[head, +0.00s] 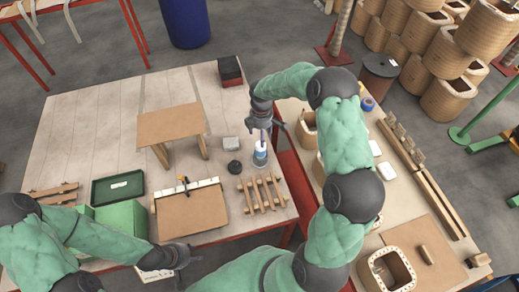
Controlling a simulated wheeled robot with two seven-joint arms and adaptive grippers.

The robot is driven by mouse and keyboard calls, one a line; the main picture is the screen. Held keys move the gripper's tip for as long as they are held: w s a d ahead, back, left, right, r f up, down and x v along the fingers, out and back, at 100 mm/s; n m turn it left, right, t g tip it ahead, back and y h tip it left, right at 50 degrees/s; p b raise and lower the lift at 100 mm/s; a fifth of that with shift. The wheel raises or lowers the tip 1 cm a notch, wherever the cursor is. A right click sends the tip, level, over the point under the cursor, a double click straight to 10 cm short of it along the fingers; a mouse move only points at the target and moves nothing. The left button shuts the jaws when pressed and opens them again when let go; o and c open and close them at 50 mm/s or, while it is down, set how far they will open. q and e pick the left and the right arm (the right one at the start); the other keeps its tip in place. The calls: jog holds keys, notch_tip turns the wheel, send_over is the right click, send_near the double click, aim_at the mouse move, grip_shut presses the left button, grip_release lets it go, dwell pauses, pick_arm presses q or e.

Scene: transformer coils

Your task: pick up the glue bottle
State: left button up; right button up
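The glue bottle (260,157), white and blue with a narrow tip pointing up, stands upright on the wooden table. My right gripper (264,127) points down just above the bottle, its fingers spread to either side of the tip. It looks open, and I cannot tell whether it touches the bottle. My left gripper (187,262) is at the table's front edge, well to the lower left of the bottle. Its fingers look apart and empty.
Close to the bottle are a dark round object (234,168), a grey block (231,144) and a wooden slatted rack (263,193). A brown board stand (171,126) and a green tray (118,187) are further left. The table's back left is clear.

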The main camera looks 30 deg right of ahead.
aim_at(260, 152)
notch_tip(260, 152, down, 3)
jog(key=shift+w+f, duration=0.1)
jog(key=shift+a+f, duration=0.1)
jog(key=shift+f, duration=0.45)
notch_tip(260, 152, down, 4)
jog(key=shift+r, duration=0.1)
jog(key=c, duration=1.3)
